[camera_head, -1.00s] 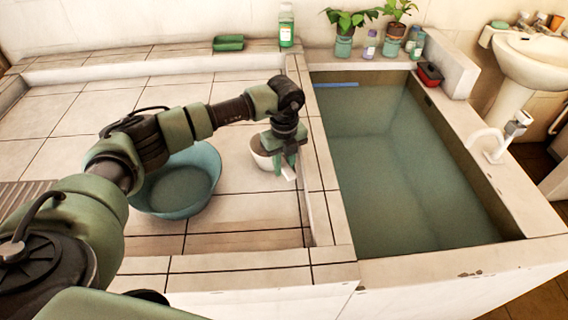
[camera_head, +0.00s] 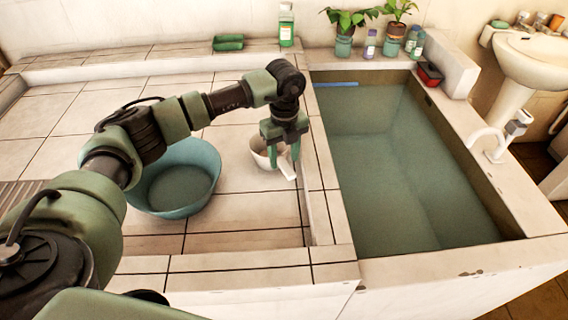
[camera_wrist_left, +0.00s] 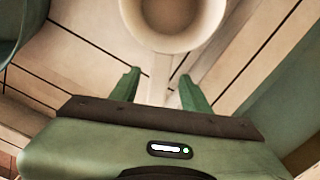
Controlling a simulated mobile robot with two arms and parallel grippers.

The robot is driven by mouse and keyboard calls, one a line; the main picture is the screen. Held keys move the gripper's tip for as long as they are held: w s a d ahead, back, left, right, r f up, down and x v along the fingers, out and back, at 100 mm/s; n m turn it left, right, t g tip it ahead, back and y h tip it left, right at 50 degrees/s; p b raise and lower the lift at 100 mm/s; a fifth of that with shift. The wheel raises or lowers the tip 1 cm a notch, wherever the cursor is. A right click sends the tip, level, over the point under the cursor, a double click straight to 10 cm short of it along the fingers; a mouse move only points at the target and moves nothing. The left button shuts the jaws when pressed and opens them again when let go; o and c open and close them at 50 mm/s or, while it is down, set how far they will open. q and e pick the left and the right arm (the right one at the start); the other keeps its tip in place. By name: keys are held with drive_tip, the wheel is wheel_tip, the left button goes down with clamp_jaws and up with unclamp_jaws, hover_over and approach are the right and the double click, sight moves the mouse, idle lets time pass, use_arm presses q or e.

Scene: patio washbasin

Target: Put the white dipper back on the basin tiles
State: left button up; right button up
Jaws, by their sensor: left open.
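The white dipper (camera_head: 261,157) stands upright on the basin tiles (camera_head: 240,208), between the blue-green bowl and the water tank. Its handle (camera_head: 287,170) points toward the front right. My left gripper (camera_head: 284,163) is open above the dipper's handle, partly hiding the dipper. In the left wrist view, the dipper's round cup (camera_wrist_left: 172,22) is at the top and its handle (camera_wrist_left: 158,78) runs down between the two green fingers (camera_wrist_left: 160,88), with a gap on each side. My right gripper is not in view.
A blue-green bowl (camera_head: 186,176) sits left of the dipper, below my left arm. The water-filled tank (camera_head: 405,165) lies to the right behind a tiled rim. A green soap dish (camera_head: 228,43), a green bottle (camera_head: 286,25) and potted plants (camera_head: 343,45) stand along the back ledge.

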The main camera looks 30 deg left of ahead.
use_arm(q)
wheel_tip(320, 180, up, 9)
drive_tip(key=shift+f+b, duration=0.15)
drive_tip(key=shift+b, duration=0.25)
